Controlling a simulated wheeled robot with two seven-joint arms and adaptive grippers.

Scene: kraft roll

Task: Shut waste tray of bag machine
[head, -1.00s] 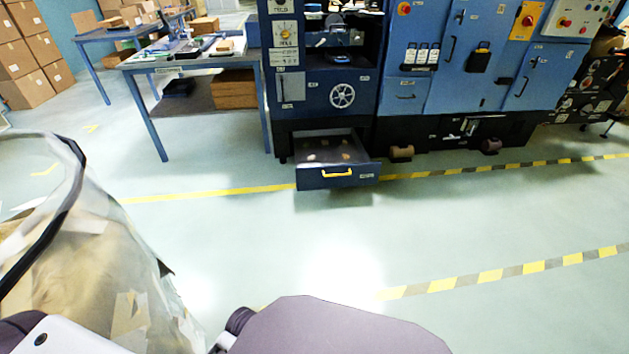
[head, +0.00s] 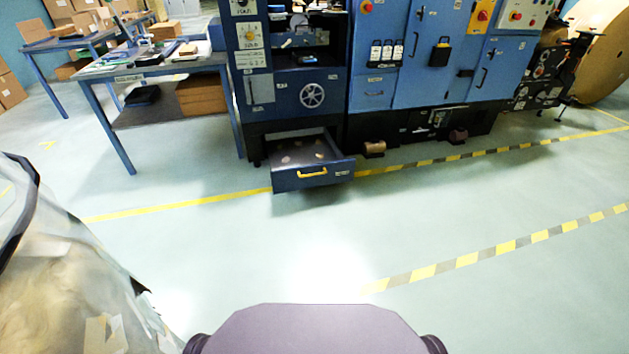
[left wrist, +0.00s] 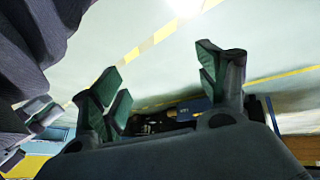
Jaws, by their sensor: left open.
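The waste tray (head: 284,180) is a dark blue drawer with a yellow handle, low at the left end of the blue bag machine (head: 425,60). It stands pulled out over the floor, with several small pale scraps inside. My left gripper (left wrist: 160,85) shows only in the left wrist view; its green-padded fingers are wide apart with nothing between them. A blue panel with a small pale label shows beyond its right finger; I cannot tell for sure which part it is. Neither gripper is in the head view.
A clear bag of waste (head: 60,270) with a dark rim stands at the lower left. A blue-legged workbench (head: 150,68) is left of the machine. Brown rolls (head: 374,149) lie by its base. The floor (head: 230,245) before the tray is clear, with yellow tape lines.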

